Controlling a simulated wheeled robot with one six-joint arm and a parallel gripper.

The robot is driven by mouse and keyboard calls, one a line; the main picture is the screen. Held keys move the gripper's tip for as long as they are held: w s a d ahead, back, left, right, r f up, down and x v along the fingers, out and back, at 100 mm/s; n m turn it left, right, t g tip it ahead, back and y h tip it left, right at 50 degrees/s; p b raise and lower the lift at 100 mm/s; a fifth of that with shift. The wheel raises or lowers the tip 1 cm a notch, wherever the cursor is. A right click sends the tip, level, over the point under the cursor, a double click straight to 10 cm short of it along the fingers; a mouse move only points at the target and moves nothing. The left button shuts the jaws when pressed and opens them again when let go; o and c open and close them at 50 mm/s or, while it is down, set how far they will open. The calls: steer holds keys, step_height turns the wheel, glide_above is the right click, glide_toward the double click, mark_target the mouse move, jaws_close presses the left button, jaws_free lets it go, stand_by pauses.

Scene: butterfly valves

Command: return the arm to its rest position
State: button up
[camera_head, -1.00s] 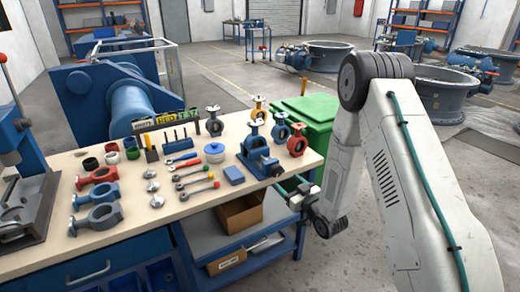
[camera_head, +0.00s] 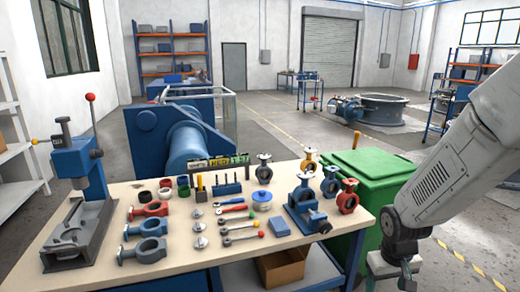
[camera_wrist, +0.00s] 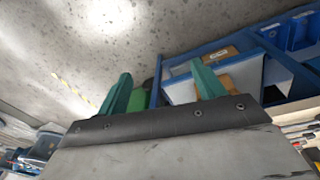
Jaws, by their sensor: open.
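My arm (camera_head: 452,165) shows at the right of the head view, with its white link reaching down past the right end of the workbench. My gripper's two green fingers (camera_wrist: 160,90) show in the wrist view, spread apart with nothing between them. The gripper is open and empty. In the head view my wrist end is low at the right edge and the fingertips cannot be made out there. The wrist view looks past the fingers at the grey floor and a blue shelf frame (camera_wrist: 280,75).
The workbench (camera_head: 190,248) carries valve bodies, wrenches and a blue press (camera_head: 82,170). A green bin (camera_head: 375,172) stands behind its right end, close to my arm. A cardboard box (camera_head: 283,266) sits on the lower shelf.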

steer(key=s+a+r, duration=0.2)
steer(key=s+r, duration=0.8)
steer(key=r, duration=0.1)
steer(key=s+a+r, duration=0.2)
steer(key=s+r, duration=0.8)
steer(key=shift+s+a+r+m+t+y, duration=0.25)
steer(key=shift+a+r+m+t+y, duration=0.05)
steer(key=shift+a+r+m+y, duration=0.1)
